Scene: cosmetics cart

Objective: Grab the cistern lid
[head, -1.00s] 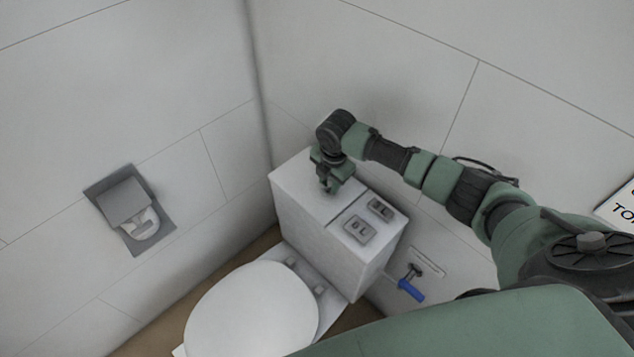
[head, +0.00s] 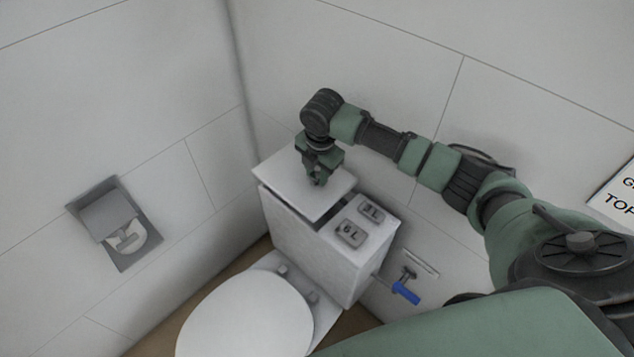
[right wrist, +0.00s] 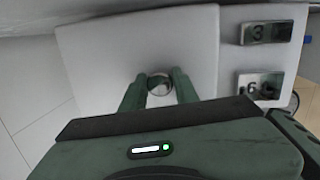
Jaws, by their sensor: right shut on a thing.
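The cistern lid (head: 290,188) is a flat light-grey panel, raised and slightly askew above the left part of the cistern (head: 306,243), with a dark gap under its front edge. My right gripper (head: 319,181) points down at the lid's top. In the right wrist view the fingers (right wrist: 160,84) are shut on a small round knob (right wrist: 159,86) on the lid (right wrist: 95,62). The head view hides the knob behind the fingers. My left gripper is not in view.
Two flush buttons, marked 6 L (head: 350,234) and 3 L (head: 370,210), sit on the cistern's fixed right part. The toilet seat cover (head: 245,316) is below in front. A blue-handled valve (head: 405,292) is at right. A paper holder (head: 114,222) is on the left wall. Walls stand close behind.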

